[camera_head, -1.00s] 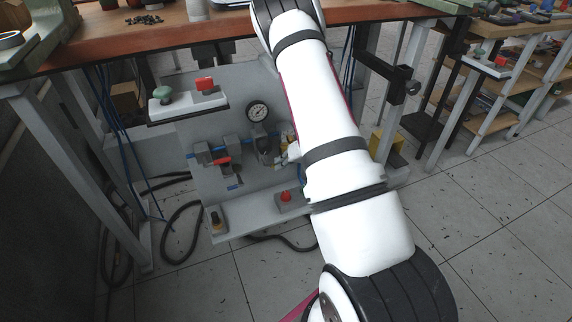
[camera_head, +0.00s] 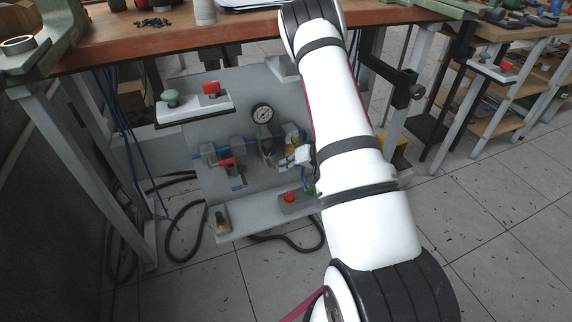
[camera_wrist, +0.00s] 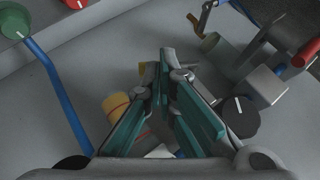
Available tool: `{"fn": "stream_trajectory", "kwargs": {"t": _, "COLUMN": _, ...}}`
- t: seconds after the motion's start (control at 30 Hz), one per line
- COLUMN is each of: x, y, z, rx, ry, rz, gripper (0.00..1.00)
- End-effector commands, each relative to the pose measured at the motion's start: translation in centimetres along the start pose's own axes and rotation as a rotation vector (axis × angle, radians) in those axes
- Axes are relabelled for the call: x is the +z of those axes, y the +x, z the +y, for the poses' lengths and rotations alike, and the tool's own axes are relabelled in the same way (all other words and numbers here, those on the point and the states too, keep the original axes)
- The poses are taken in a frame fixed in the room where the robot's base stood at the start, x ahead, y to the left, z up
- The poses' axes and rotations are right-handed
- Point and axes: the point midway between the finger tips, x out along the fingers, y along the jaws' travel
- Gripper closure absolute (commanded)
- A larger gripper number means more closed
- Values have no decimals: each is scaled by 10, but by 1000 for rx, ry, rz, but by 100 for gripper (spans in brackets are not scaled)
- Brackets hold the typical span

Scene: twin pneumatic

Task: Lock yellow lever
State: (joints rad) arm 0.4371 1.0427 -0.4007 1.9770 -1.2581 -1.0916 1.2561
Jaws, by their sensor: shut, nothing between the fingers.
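A yellow part (camera_head: 292,133) sits at the right of the pneumatic unit on the grey panel under the workbench. In the wrist view a yellow-orange cylinder (camera_wrist: 117,106) lies left of the fingers, and a small yellow piece (camera_wrist: 148,73) shows behind the fingertips. I cannot tell which yellow part is the lever, or its position. My gripper (camera_wrist: 168,65), with teal finger pads, is shut and empty among these parts. In the head view my gripper (camera_head: 283,162) is small, just below the yellow part. Contact cannot be told.
A black knob (camera_wrist: 240,117) stands close to the right of the fingers. A pressure gauge (camera_head: 262,113) and a red valve handle (camera_head: 228,163) are on the panel. A red button (camera_head: 289,197) and a blue hose (camera_wrist: 62,100) are nearby. The workbench (camera_head: 120,38) overhangs the panel.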

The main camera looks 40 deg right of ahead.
Motion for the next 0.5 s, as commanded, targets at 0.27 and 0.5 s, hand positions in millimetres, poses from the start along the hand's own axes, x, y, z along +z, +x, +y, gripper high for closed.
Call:
{"fn": "stream_trajectory", "kwargs": {"t": 0.27, "x": 1, "y": 1, "z": 2, "rx": -47, "ry": 34, "rz": 1, "gripper": 100}}
{"fn": "stream_trajectory", "kwargs": {"t": 0.5, "x": 2, "y": 3, "z": 6, "rx": -126, "ry": 87, "rz": 2, "gripper": 100}}
